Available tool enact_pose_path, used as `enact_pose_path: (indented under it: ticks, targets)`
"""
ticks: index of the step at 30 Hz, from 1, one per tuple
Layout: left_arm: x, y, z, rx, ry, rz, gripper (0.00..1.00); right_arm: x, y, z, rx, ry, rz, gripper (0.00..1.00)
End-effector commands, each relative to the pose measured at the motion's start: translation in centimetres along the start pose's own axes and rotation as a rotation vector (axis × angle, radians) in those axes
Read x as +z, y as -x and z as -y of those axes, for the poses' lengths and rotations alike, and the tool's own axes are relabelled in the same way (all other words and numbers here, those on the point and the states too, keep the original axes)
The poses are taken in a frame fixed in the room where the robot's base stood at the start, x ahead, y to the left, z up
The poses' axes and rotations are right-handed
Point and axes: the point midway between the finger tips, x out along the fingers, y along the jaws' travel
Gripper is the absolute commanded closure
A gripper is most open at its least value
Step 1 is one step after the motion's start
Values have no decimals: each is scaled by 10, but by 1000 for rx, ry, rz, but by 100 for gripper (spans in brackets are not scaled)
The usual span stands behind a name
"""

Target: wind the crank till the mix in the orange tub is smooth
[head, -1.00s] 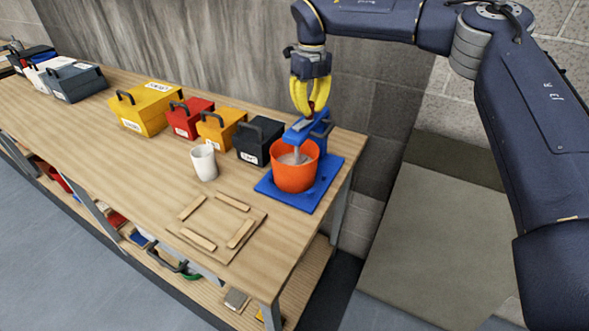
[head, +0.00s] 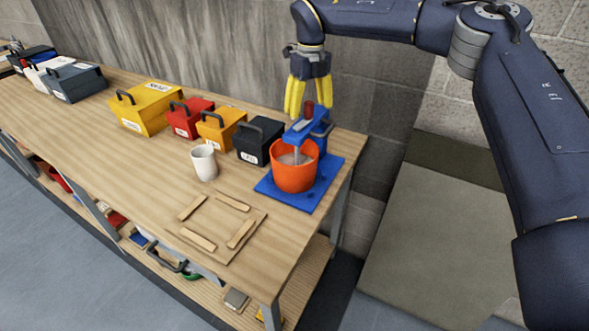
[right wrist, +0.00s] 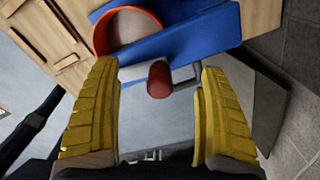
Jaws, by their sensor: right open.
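The orange tub (head: 293,177) stands on the blue base of the mixer (head: 316,200) at the right end of the table. A grey mix (head: 295,159) shows in it, with the stirring shaft reaching down into it. The crank's dark red knob (head: 308,109) sticks up at the top of the mixer. My right gripper (head: 308,112) is open with its yellow fingers around the knob's height. In the right wrist view the knob (right wrist: 159,79) lies between the spread fingers (right wrist: 160,95), with a gap on both sides. My left gripper is not in view.
A white mug (head: 204,163) stands left of the tub. A dark toolbox (head: 258,142) stands close to the mixer, with yellow and red boxes farther left. A wooden frame panel (head: 220,228) with loose strips lies at the front. Bare tabletop lies left of the mug.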

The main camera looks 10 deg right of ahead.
Motion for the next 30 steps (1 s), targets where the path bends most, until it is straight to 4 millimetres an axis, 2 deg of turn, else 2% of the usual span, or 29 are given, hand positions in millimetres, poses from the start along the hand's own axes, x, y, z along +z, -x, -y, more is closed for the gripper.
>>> enact_pose_path:
  ticks: [1, 5, 6, 14, 30]
  targets:
    - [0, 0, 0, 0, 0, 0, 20, 0, 0, 0, 0, 0, 0, 16]
    - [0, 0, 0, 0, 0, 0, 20, 0, 0, 0, 0, 0, 0, 1]
    - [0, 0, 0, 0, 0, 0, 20, 0, 0, 0, 0, 0, 0, 0]
    - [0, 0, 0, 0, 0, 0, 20, 0, 2, 0, 0, 0, 1, 0]
    - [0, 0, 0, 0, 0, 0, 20, 0, 45, 0, -1, -1, 2, 0]
